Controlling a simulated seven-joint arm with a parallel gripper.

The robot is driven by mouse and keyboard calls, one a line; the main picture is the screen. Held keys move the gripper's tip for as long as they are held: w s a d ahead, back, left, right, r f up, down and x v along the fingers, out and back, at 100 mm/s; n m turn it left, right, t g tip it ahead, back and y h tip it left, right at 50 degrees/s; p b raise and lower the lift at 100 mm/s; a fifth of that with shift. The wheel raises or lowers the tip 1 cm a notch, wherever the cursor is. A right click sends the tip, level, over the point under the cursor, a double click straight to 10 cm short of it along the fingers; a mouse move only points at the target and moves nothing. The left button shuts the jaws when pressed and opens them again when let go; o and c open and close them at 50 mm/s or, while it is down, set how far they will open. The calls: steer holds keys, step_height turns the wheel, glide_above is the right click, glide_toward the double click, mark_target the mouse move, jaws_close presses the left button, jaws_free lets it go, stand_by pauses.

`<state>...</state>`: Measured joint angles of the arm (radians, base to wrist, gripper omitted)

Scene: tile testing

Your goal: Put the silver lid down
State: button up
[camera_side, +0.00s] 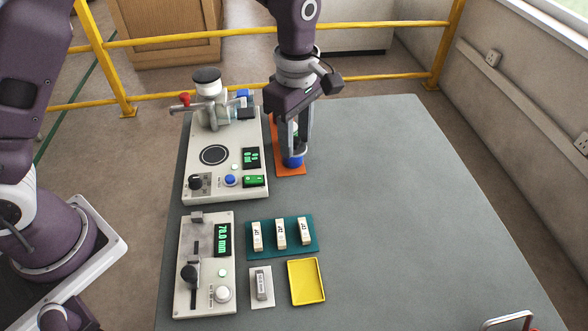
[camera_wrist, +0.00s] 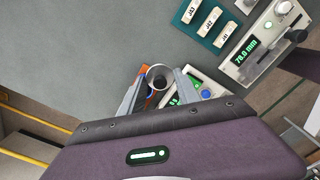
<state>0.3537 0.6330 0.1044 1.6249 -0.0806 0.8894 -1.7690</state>
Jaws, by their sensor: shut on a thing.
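My gripper (camera_side: 298,148) points down over the orange mat (camera_side: 281,131), at the far left part of the table. In the wrist view, a round silver piece with a dark middle, which looks like the silver lid (camera_wrist: 159,76), sits between the two fingertips of my gripper (camera_wrist: 159,84). The fingers are shut on it. In the side view the fingers hide most of the lid. A blue cylinder (camera_side: 293,161) shows right at the fingertips, over the mat. I cannot tell whether the lid touches it.
A testing machine (camera_side: 225,185) with a green display stands left of the mat. A gauge reading 78.0 mm (camera_side: 205,285) is nearer. A teal tray (camera_side: 268,251) with three labelled tiles, a grey block on a white plate (camera_side: 261,286) and a yellow tray (camera_side: 306,281) lie nearby.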

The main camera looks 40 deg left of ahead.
mark_target(295, 191)
steer(key=f, duration=0.3)
steer(key=s+f, duration=0.1)
steer(key=f, duration=0.3)
steer(key=d+f, duration=0.1)
steer(key=f, duration=0.3)
steer(key=shift+s, duration=0.25)
steer(key=shift+f, duration=0.15)
steer(key=o, duration=1.3)
step_height(295, 191, up, 12)
steer(key=shift+r, duration=0.2)
